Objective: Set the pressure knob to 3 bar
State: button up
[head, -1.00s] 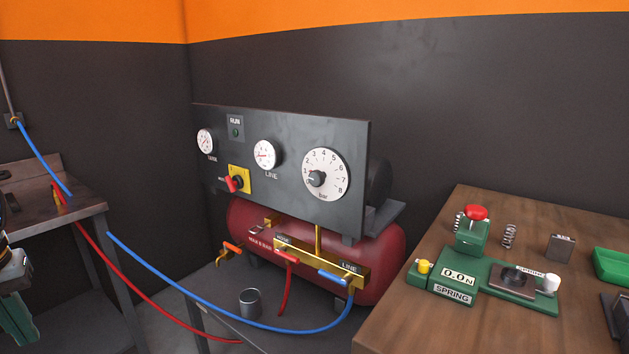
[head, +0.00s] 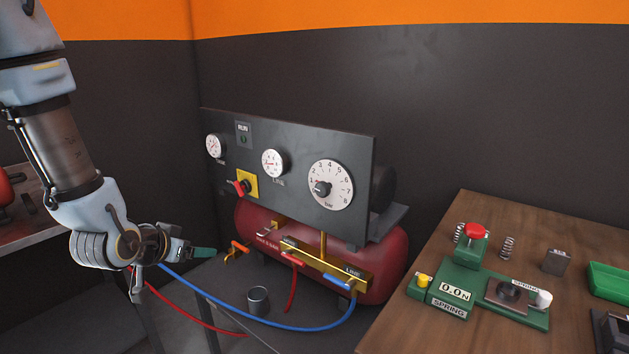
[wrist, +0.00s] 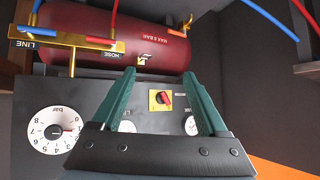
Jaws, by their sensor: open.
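The pressure knob (head: 321,188) is a small dark knob on a round white dial (head: 344,199) marked in bar, on the right of the dark panel. It points left, near the low numbers; the exact value is too small to read. The dial also shows upside down at the lower left of the wrist view (wrist: 42,138). My gripper (head: 208,253) is left of the compressor, below the panel and well apart from the knob. In the wrist view its two green fingers (wrist: 159,73) are spread and empty, with the red switch beyond them.
The panel (head: 300,140) also bears a tank gauge (head: 215,146), a line gauge (head: 274,163) and a red switch on a yellow plate (head: 250,178). A red tank (head: 385,265), brass manifold and hoses lie below. A wooden bench (head: 400,335) with a spring tester stands right.

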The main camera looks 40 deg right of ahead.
jog(key=s+d+r+m+g+h+p, duration=0.1)
jog(key=s+d+r+h, duration=0.1)
jog(key=s+d, duration=0.15)
jog(key=s+d+r+m+h+p, duration=0.1)
jog(key=s+d+r+h, duration=0.1)
jog(key=d, duration=0.3)
jog(key=m+g+h+b, duration=0.2)
jog(key=h+b, duration=0.2)
jog(key=h, duration=0.1)
send_near(320, 190)
jog(key=d+p, duration=0.1)
jog(key=d, duration=0.1)
jog(key=w+d+p, duration=0.1)
jog(key=d, duration=0.1)
jog(key=d+p, duration=0.1)
jog(key=d, duration=0.2)
jog(key=shift+w+d+f, duration=0.1)
jog(key=shift+w+f, duration=0.05)
jog(key=shift+w+d+f, duration=0.1)
jog(key=shift+d, duration=0.35)
grip_shut()
